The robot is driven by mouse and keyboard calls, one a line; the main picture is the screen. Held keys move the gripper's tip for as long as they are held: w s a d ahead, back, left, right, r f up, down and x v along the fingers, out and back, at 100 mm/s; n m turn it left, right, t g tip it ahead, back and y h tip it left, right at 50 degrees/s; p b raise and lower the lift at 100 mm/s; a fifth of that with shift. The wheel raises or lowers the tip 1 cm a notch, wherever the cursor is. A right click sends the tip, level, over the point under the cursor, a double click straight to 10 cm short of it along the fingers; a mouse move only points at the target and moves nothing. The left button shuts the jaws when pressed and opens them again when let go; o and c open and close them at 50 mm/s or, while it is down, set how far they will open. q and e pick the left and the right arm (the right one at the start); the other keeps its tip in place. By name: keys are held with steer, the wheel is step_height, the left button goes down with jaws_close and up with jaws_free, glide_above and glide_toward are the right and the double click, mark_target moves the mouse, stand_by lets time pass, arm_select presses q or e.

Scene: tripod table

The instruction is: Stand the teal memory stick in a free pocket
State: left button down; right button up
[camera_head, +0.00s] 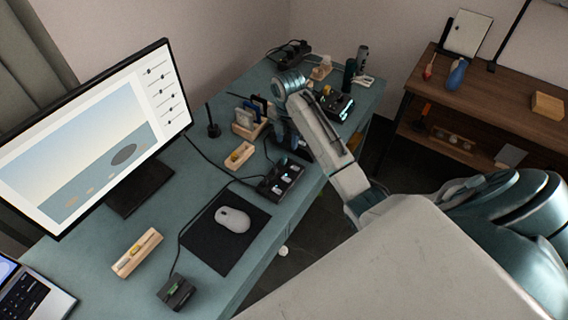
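I cannot make out the teal memory stick for certain in the head view. A wooden holder (249,131) stands on the desk behind the mouse mat, with upright dark blue and pale pieces in it. Its separate pockets are too small to tell apart. My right gripper (292,143) points down just right of the holder, over the desk near its right edge. My own arm partly covers it, so its fingers and anything between them are unclear. My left gripper is out of view.
A small wooden tray (240,156) and a black device (282,180) with pale parts lie near the holder. A mouse (233,219) rests on a black mat (208,243). The monitor (100,140) stands left. Another wooden tray (137,254) and a black box (176,292) lie in front.

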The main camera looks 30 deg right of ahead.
mark_target(284, 156)
steer(key=shift+f, duration=0.75)
steer(key=f+p, duration=0.1)
steer(key=f, duration=0.1)
steer(key=a+f+p, duration=0.1)
steer(key=f, duration=0.1)
steer(key=shift+w+f, duration=0.15)
steer(key=shift+f, duration=0.6)
jaws_close()
